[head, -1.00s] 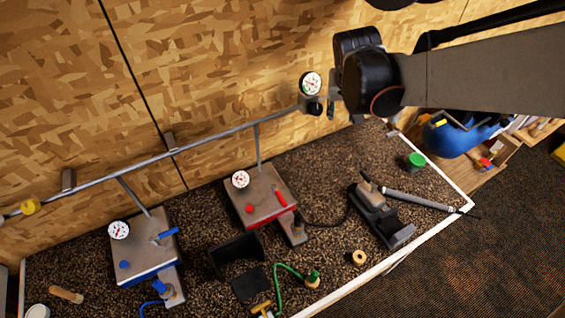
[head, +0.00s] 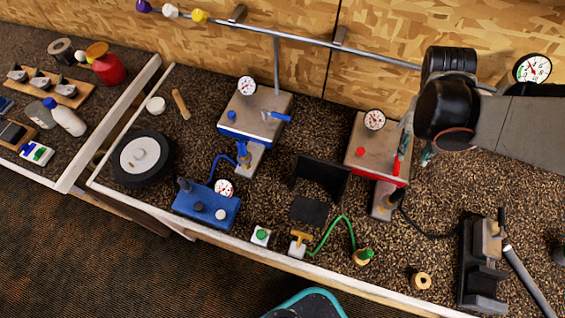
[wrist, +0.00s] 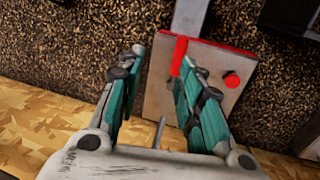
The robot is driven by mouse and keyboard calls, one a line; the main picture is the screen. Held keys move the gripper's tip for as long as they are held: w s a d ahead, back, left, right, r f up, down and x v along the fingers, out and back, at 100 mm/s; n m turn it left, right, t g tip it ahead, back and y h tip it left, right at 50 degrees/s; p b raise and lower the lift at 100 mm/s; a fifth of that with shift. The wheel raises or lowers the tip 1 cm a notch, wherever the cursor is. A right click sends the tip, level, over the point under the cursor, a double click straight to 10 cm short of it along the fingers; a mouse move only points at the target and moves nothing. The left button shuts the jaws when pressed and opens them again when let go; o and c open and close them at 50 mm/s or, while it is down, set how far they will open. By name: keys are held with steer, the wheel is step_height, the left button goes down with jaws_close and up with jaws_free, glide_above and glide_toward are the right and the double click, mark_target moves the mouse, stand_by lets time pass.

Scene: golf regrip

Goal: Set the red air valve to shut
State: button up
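The red valve lever (head: 397,164) is on the top plate of the red-sided box (head: 362,136), near its right edge. The wrist view shows the lever (wrist: 179,57) between my fingertips, closer to the right finger. My gripper (wrist: 160,62) is open, with teal fingers on both sides of the lever. I cannot tell whether the right finger touches it. In the head view my gripper (head: 414,150) is mostly hidden behind my wrist.
A red knob (head: 361,151) and a gauge (head: 375,119) are on the same box. A similar blue box (head: 256,112) with a blue lever stands to the left. A black tray (head: 320,178) lies between them. A clamp (head: 482,265) stands at right, and a pipe runs along the wall.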

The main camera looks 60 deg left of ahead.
mark_target(396, 165)
steer(key=shift+n, duration=0.3)
steer(key=f+b, duration=0.1)
steer(key=f, duration=0.1)
steer(key=s+a+f+b, duration=0.1)
steer(key=f, duration=0.1)
steer(key=f+b, duration=0.1)
steer(key=f, duration=0.2)
steer(key=shift+s+a, duration=0.15)
steer(key=shift+s, duration=0.05)
steer(key=shift+c, duration=0.3)
jaws_close()
